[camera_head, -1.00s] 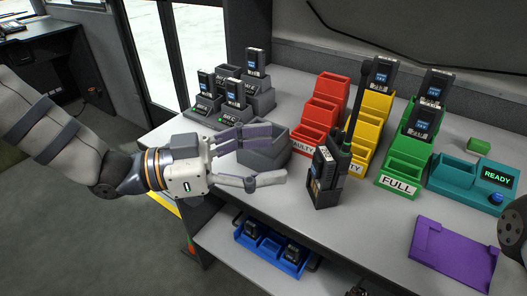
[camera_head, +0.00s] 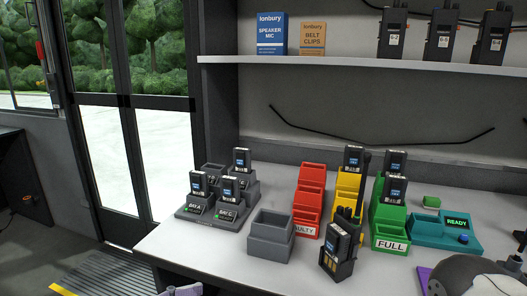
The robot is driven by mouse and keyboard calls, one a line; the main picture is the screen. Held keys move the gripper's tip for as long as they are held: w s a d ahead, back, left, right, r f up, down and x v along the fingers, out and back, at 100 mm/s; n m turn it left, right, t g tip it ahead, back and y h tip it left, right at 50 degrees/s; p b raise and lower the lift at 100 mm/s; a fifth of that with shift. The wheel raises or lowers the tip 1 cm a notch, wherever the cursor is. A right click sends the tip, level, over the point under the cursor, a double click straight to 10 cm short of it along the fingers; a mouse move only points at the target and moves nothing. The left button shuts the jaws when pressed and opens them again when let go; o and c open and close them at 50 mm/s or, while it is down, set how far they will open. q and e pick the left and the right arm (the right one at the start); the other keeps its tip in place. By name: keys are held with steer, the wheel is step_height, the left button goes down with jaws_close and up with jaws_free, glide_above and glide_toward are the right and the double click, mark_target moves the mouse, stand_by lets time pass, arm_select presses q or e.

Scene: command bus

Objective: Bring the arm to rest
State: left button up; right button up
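Only a small sliver of my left gripper (camera_head: 182,291) shows at the bottom edge, below the table front; its fingers are mostly cut off. My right arm (camera_head: 465,274) enters at the bottom right corner, with a white part (camera_head: 497,285) at the edge. Its fingertips cannot be made out. Neither hand is seen touching anything on the table. A black radio (camera_head: 340,253) stands at the front of the table, between the two arms.
The grey table (camera_head: 205,256) holds an empty grey bin (camera_head: 270,238), a charger with batteries (camera_head: 217,198), and red (camera_head: 308,199), yellow (camera_head: 346,200) and green (camera_head: 389,222) racks. A teal READY unit (camera_head: 440,232) is at right. A shelf (camera_head: 330,66) with boxes and radios runs above.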

arm_select(q)
steer(key=s+a+f+n+g+y+p, duration=0.1)
steer(key=s+f+n+g+y, duration=0.25)
steer(key=s+f, duration=0.4)
steer(key=s+a+f+n+g+y, duration=0.1)
steer(key=s+f+n+g+y, duration=0.25)
steer(key=f, duration=0.65)
steer(key=s+a+f+g+y, duration=0.1)
steer(key=s+a+y, duration=0.1)
steer(key=s, duration=0.5)
steer(key=s+a+f+n+g+y, duration=0.1)
steer(key=s+a+f+y, duration=0.1)
steer(key=s+a, duration=0.2)
steer(key=s+a+f+n+g+y, duration=0.1)
steer(key=s+a+f+y, duration=0.1)
steer(key=s, duration=0.8)
steer(key=shift+a+g+p, duration=0.4)
steer(key=shift+a+p, duration=0.05)
arm_select(e)
steer(key=shift+t, duration=0.5)
steer(key=w+r, duration=0.1)
steer(key=w+d+r, duration=0.1)
steer(key=w, duration=0.1)
steer(key=shift+w+d+r, duration=0.1)
steer(key=shift+w+r, duration=0.05)
steer(key=shift+r, duration=0.05)
